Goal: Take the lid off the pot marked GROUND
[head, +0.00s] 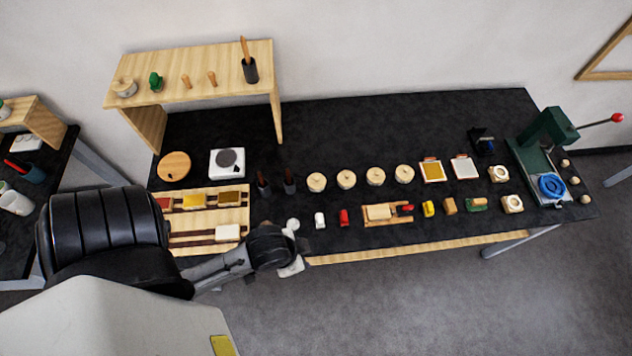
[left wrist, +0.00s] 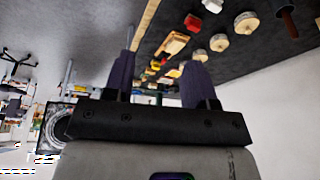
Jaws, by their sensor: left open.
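Several round pale wooden pots stand in a row across the middle of the black bench in the head view: a left one (head: 317,182), two middle ones (head: 346,178) (head: 376,175) and a right one (head: 404,173). Their markings are too small to read, so I cannot tell which is GROUND. Round pale shapes also show in the left wrist view (left wrist: 246,22). My left gripper (head: 292,262) is at the bench's front edge, in front of and apart from the pots. Its two dark fingers (left wrist: 160,78) are apart with nothing between them. My right gripper is not in view.
Small coloured blocks and a wooden tray (head: 380,221) lie in front of the pots. A wooden shelf (head: 205,60) is at back left, a green press (head: 545,140) at right. Behind the pots the bench is clear.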

